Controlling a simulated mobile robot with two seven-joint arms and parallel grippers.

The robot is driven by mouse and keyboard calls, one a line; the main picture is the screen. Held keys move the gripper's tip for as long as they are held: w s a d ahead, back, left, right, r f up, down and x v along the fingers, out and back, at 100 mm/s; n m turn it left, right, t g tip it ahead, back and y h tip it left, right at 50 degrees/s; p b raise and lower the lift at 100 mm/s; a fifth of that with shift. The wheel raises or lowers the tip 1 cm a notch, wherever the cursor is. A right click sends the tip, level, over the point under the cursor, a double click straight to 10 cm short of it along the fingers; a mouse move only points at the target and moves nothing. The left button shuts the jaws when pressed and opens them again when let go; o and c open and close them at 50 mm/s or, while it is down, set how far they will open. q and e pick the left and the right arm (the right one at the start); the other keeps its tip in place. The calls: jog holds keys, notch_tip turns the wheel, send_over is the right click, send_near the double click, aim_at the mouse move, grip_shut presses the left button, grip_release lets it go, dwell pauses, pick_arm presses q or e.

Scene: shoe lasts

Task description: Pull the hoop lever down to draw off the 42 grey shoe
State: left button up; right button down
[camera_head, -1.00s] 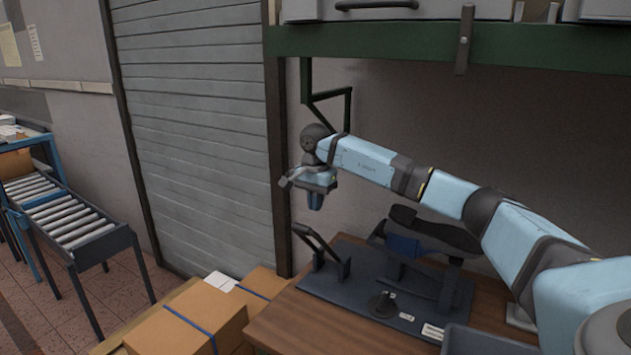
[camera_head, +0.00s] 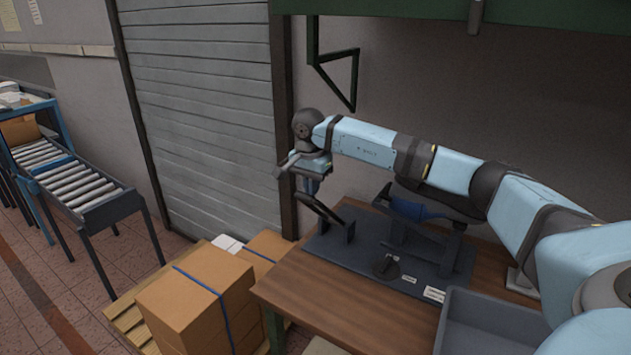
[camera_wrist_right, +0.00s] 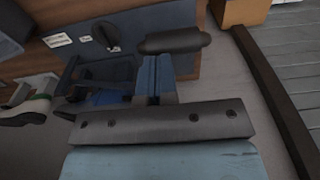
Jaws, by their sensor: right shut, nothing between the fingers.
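The hoop lever (camera_head: 326,211) stands at the left end of the dark fixture plate (camera_head: 340,252), raised and slanting up to the left. Its dark round grip (camera_wrist_right: 175,41) shows in the right wrist view, just beyond the fingertips. My right gripper (camera_head: 312,188) points down at the lever's upper end; its blue fingers (camera_wrist_right: 155,72) are shut and empty. I cannot tell whether they touch the grip. The dark grey shoe (camera_head: 462,207) sits on the fixture to the right, partly hidden by my right arm. Its number cannot be read. My left gripper is not in view.
A dark knob (camera_head: 386,267) and small labels sit on the plate. A grey tray (camera_head: 492,318) stands at the table's front right. Strapped cardboard boxes (camera_head: 190,305) stand left of the wooden table (camera_head: 325,305). A bent dark bracket (camera_head: 335,75) hangs above my gripper.

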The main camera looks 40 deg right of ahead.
pick_arm(q)
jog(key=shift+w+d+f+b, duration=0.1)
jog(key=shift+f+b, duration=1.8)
jog(key=shift+b, duration=0.2)
pick_arm(e)
jog(key=s+a+f, duration=0.2)
jog(key=a+f, duration=0.5)
jog(key=f, duration=0.2)
jog(key=shift+s+a+f+h, duration=0.15)
jog(key=shift+s+a+h, duration=0.1)
jog(key=shift+a+h, duration=0.1)
jog(key=shift+s+f, duration=0.1)
pick_arm(q)
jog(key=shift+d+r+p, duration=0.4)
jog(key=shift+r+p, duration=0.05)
jog(key=shift+p, duration=0.1)
pick_arm(e)
jog(key=a+r, duration=0.3)
jog(key=r, duration=1)
jog(key=shift+s+a+r, duration=0.15)
jog(key=shift+s, duration=0.3)
